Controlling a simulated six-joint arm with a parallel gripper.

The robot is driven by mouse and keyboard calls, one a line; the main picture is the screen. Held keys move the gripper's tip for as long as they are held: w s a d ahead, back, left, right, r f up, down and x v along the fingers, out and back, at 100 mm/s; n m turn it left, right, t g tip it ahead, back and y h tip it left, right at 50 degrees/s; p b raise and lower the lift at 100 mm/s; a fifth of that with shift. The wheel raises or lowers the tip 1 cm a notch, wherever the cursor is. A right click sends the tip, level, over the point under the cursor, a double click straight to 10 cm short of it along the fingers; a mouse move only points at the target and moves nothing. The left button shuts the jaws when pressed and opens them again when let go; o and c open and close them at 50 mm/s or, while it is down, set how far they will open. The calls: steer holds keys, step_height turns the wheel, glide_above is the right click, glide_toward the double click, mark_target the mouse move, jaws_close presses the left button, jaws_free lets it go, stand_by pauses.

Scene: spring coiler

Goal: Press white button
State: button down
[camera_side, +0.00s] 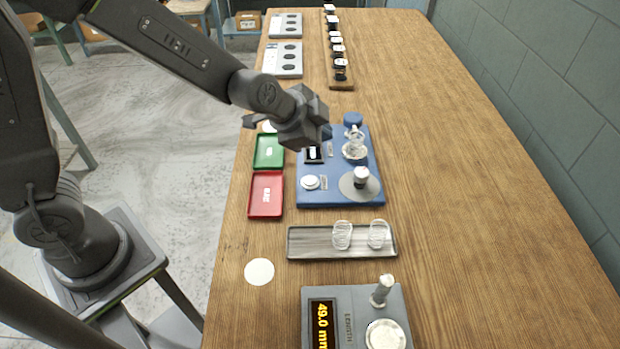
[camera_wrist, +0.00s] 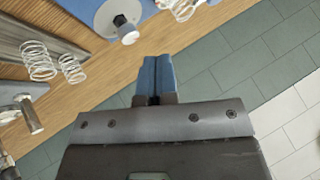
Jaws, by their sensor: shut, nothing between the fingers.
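The blue coiler base (camera_side: 345,198) lies on the wooden table in the side view. A round white button (camera_side: 311,182) sits on its near left part, beside a small label. My gripper (camera_side: 325,133) is above the far left part of the base, apart from the button and farther back. In the wrist view its blue fingers (camera_wrist: 157,78) are together and empty. The wrist view also shows an edge of the blue base (camera_wrist: 88,10); I cannot make out the button there.
A grey disc with a post (camera_side: 346,186) and a clear coil (camera_side: 356,145) stand on the base. Green (camera_side: 256,150) and red (camera_side: 252,196) trays lie left. A tray (camera_side: 300,243) with two springs (camera_side: 377,234) and a length gauge (camera_side: 345,300) lie nearer. The table's right is clear.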

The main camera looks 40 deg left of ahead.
mark_target(311, 182)
steer(key=shift+s+a+t, duration=0.3)
steer(key=shift+s+a, duration=0.2)
steer(key=shift+s, duration=0.3)
steer(key=shift+f, duration=4.45)
steer(key=shift+f, duration=0.1)
steer(key=shift+f, duration=0.3)
steer(key=shift+f, duration=0.4)
steer(key=shift+r, duration=0.8)
